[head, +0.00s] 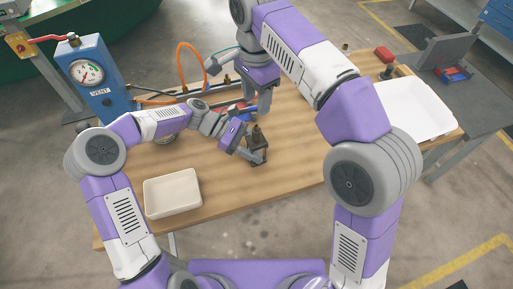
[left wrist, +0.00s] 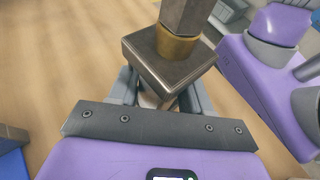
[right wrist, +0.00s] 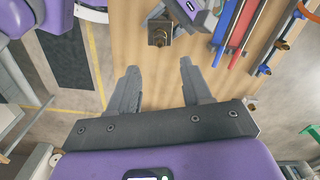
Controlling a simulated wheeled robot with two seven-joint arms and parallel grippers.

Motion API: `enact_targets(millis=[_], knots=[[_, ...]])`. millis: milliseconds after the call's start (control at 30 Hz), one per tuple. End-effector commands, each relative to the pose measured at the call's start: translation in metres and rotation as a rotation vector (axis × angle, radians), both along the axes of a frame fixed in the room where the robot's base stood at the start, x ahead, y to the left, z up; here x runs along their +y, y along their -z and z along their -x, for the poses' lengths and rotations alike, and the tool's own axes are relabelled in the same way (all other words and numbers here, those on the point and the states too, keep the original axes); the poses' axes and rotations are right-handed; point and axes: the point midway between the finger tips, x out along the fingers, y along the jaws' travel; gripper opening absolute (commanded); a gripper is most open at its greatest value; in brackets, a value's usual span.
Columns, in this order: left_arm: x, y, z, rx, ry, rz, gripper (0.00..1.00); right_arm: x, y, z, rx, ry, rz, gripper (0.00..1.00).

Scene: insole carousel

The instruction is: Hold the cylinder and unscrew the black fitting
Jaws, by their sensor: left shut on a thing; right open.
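The cylinder (head: 257,144) stands on the wooden table near its middle; its dark square end block (left wrist: 165,60) shows in the left wrist view. A brass ring and the dark fitting (left wrist: 187,16) sit on top of that block. The fitting also shows in the head view (head: 257,131). My left gripper (left wrist: 160,95) is shut on the cylinder just below the block. My right gripper (right wrist: 158,80) is open and empty, pointing down above and behind the cylinder in the head view. The cylinder's end (right wrist: 159,33) lies beyond its fingertips in the right wrist view, apart from them.
A cream tray (head: 172,208) sits at the table's front left, and a larger white tray (head: 447,122) at the right. A blue gauge box (head: 92,80) stands at the left, with an orange hose (head: 180,58) near it. Red and blue tools (right wrist: 240,28) lie near the cylinder.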

Motion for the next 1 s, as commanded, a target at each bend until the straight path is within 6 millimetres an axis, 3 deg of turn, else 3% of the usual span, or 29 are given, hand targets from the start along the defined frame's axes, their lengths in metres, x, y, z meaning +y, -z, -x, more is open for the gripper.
enact_targets(millis=[300, 500, 767, 1000], knots=[[0.000, 0.000, 0.000, 0.000, -0.001, 0.000, 0.02, 0.000, 0.020, 0.000, 0.001, -0.537, 0.000, 0.49], [0.000, 0.000, 0.000, 0.000, -0.001, 0.000, 0.02, 0.000, 0.028, 0.000, 0.000, -0.763, 0.000, 0.49], [0.000, 0.000, 0.000, 0.000, -0.001, 0.000, 0.02, 0.000, 0.039, 0.000, 0.001, -0.837, 0.000, 0.49], [0.000, 0.000, 0.000, 0.000, -0.001, 0.000, 0.02, 0.000, 0.071, 0.001, 0.004, -0.834, 0.000, 0.49]])
